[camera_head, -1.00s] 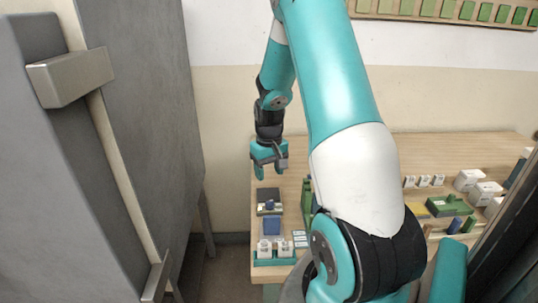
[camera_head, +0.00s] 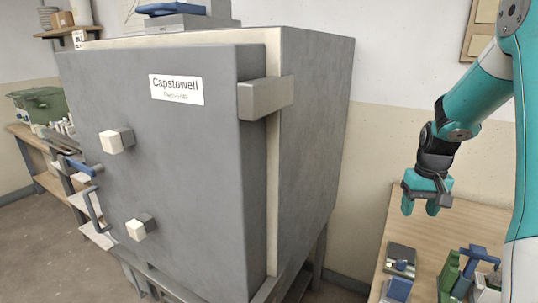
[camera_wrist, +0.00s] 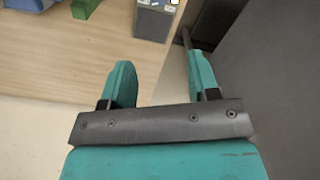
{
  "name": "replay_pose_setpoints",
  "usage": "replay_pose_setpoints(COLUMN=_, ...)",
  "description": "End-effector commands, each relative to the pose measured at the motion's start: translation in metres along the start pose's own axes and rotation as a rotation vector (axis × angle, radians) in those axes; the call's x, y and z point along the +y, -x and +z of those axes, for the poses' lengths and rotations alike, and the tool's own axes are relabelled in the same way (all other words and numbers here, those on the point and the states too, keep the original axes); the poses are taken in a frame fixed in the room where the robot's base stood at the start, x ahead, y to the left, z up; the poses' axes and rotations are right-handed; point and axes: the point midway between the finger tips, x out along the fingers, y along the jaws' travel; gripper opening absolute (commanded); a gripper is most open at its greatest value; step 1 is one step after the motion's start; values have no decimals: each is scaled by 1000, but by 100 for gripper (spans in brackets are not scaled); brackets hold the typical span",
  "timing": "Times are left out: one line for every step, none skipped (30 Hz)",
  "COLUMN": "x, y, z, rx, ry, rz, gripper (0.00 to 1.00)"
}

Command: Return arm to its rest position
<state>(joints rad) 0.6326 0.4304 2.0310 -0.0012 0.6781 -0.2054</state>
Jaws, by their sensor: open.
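My gripper (camera_head: 420,207) hangs at the right of the head view, pointing down above the left part of the wooden table (camera_head: 465,222). Its two teal fingers are apart, with nothing between them. In the wrist view my gripper (camera_wrist: 160,80) also shows open and empty. My teal arm reaches in from the right edge of the head view, and part of it lies outside the picture.
A large grey kiln (camera_head: 190,170) labelled "Capstowell" stands left of my arm, its door shut. Small blue, grey and green items, including a grey box (camera_head: 400,259), stand on the table below my gripper. A shelf bench with a green bin (camera_head: 38,105) is at far left.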

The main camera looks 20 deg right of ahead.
Motion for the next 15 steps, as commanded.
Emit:
replay_pose_setpoints(x=0, y=0, z=0, rx=0, ry=1, rz=0, gripper=55)
replay_pose_setpoints(x=-2, y=1, z=0, rx=1, ry=4, rz=-1, gripper=55)
replay_pose_setpoints(x=-6, y=3, z=1, rx=4, ry=14, rz=-4, gripper=55)
replay_pose_setpoints(x=-12, y=5, z=1, rx=7, ry=27, rz=-7, gripper=55)
replay_pose_setpoints(x=-21, y=8, z=2, rx=11, ry=44, rz=-12, gripper=55)
replay_pose_setpoints(x=-36, y=14, z=5, rx=19, ry=77, rz=-23, gripper=55)
replay_pose_setpoints(x=-50, y=19, z=9, rx=25, ry=107, rz=-33, gripper=55)
replay_pose_setpoints(x=-67, y=25, z=14, rx=32, ry=143, rz=-45, gripper=55)
replay_pose_setpoints(x=-92, y=34, z=22, rx=42, ry=201, rz=-65, gripper=55)
replay_pose_setpoints(x=-112, y=42, z=31, rx=49, ry=248, rz=-82, gripper=55)
replay_pose_setpoints(x=-132, y=49, z=42, rx=55, ry=297, rz=-100, gripper=55)
replay_pose_setpoints(x=-159, y=58, z=60, rx=63, ry=368, rz=-125, gripper=55)
replay_pose_setpoints(x=-177, y=65, z=75, rx=66, ry=420, rz=-145, gripper=55)
replay_pose_setpoints(x=-194, y=71, z=91, rx=69, ry=472, rz=-165, gripper=55)
replay_pose_setpoints(x=-215, y=79, z=114, rx=72, ry=543, rz=-192, gripper=55)
